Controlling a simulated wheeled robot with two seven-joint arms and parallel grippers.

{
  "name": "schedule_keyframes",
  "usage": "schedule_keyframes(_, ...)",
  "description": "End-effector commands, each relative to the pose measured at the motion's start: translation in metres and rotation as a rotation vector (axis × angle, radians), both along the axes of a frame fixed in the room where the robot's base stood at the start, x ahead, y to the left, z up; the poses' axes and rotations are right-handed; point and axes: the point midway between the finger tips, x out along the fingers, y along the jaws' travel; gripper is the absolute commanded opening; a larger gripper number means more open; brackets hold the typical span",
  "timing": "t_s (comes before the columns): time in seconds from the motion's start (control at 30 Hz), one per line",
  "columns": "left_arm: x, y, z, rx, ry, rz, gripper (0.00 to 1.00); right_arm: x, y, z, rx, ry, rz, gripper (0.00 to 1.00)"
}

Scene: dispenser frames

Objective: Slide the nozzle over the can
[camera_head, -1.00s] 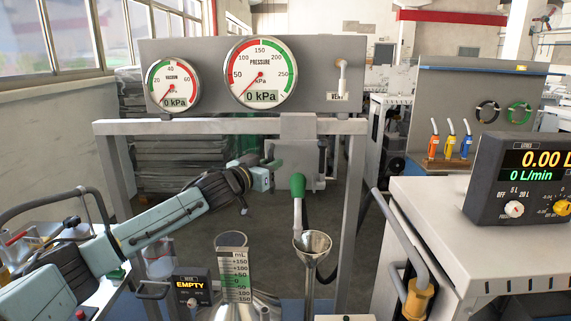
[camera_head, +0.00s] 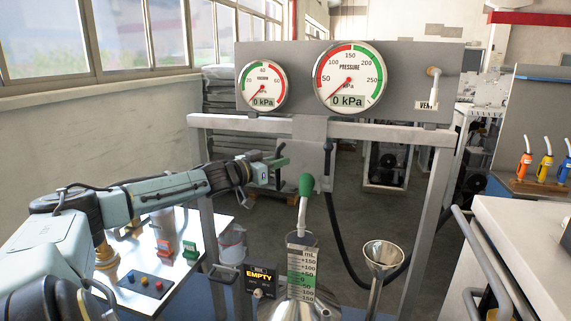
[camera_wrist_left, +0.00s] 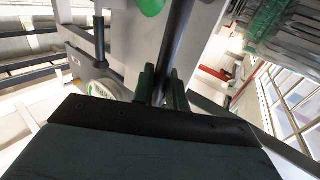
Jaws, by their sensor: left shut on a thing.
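The nozzle (camera_head: 301,214) has a green top and a pale bent spout pointing down. It hangs in front of the grey frame. The metal can (camera_head: 290,308) stands at the bottom, with a clear mL scale (camera_head: 302,275) upright on it. The spout's lower end lines up with the top of the scale; the can's mouth is hidden, so I cannot tell the gap. In the left wrist view the green fingers (camera_wrist_left: 162,90) close around a dark grey bar.
A steel funnel (camera_head: 383,254) stands right of the can. A black hose (camera_head: 333,210) loops behind it. Two gauges (camera_head: 349,77) sit on the panel above. An EMPTY display (camera_head: 259,279) is left of the can. A white cabinet (camera_head: 530,235) edges the right side.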

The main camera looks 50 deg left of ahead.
Motion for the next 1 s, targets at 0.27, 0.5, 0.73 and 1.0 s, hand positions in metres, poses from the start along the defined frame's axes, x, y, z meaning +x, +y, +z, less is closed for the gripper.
schedule_keyframes(0.27,-0.0002,0.0002,-0.0004,-0.001,0.0,0.0,0.0,0.0002,-0.0013,0.0,-0.002,0.0,0.001,0.64)
schedule_keyframes(0.5,-0.0001,0.0001,-0.0005,-0.001,0.001,0.0,0.32,0.0002,-0.0013,0.0,-0.002,0.0,0.001,0.64)
schedule_keyframes(0.73,-0.0003,0.0,-0.0006,-0.001,0.001,0.0,0.32,0.0002,-0.0013,0.0001,-0.002,0.0,0.001,0.64)
schedule_keyframes(1.0,-0.0064,-0.0008,-0.0031,-0.005,0.005,-0.002,0.32,0.0001,-0.0013,0.0032,-0.002,0.0,0.001,0.64)
